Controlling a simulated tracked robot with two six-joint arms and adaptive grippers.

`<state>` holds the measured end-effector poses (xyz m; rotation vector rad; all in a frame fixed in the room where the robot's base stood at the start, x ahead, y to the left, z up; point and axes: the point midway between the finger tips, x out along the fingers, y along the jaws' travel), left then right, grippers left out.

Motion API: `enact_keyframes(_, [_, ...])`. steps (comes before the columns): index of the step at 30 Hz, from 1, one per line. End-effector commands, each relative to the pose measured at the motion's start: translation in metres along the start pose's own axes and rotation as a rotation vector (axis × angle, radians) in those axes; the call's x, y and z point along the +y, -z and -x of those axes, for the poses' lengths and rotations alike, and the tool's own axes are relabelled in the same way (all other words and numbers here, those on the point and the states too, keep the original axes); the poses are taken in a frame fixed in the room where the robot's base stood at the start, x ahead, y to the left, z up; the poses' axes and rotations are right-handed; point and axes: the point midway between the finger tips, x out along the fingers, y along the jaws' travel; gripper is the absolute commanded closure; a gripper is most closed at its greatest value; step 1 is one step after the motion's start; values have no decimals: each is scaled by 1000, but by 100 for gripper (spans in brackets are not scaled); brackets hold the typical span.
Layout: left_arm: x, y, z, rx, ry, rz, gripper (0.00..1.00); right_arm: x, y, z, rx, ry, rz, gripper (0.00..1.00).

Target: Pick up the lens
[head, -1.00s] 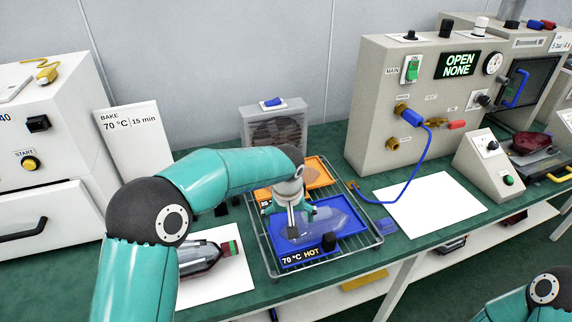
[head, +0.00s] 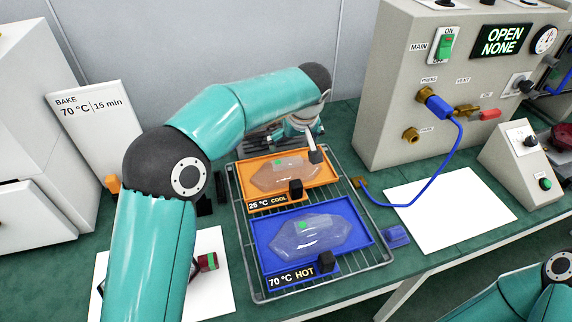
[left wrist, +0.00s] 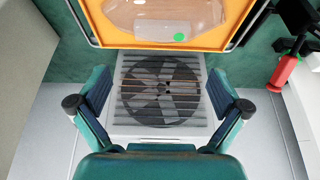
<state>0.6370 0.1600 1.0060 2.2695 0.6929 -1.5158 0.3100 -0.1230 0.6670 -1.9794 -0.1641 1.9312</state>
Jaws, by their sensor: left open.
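Two clear lenses, each with a green dot, lie in trays. One lens (head: 287,176) is in the orange tray (head: 246,176) marked 25 °C COOL; it also shows at the top of the left wrist view (left wrist: 160,16). The other lens (head: 312,238) is in the blue tray (head: 268,262) marked 70 °C HOT. My left gripper (head: 302,136) is above the far edge of the orange tray, near the fan. In the left wrist view its fingers (left wrist: 158,108) are spread apart with nothing between them. My right gripper is out of view.
Both trays sit on a wire rack (head: 376,262). The fan (left wrist: 160,90) stands behind it. A white sheet (head: 448,215) lies clear at the right. A grey test cabinet (head: 400,80) with a blue hose (head: 447,160) stands behind the sheet.

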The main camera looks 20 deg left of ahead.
Motion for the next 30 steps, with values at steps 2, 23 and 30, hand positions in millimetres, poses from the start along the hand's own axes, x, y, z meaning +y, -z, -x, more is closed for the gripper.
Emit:
enact_keyframes(2, [-2, 0, -18, -4, 5, 1, 0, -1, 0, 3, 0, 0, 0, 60])
enact_keyframes(23, [-5, -3, -97, -3, 4, 3, 0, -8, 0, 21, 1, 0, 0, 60])
enact_keyframes(30, [-4, -4, -106, -1, 1, 3, 0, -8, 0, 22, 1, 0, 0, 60])
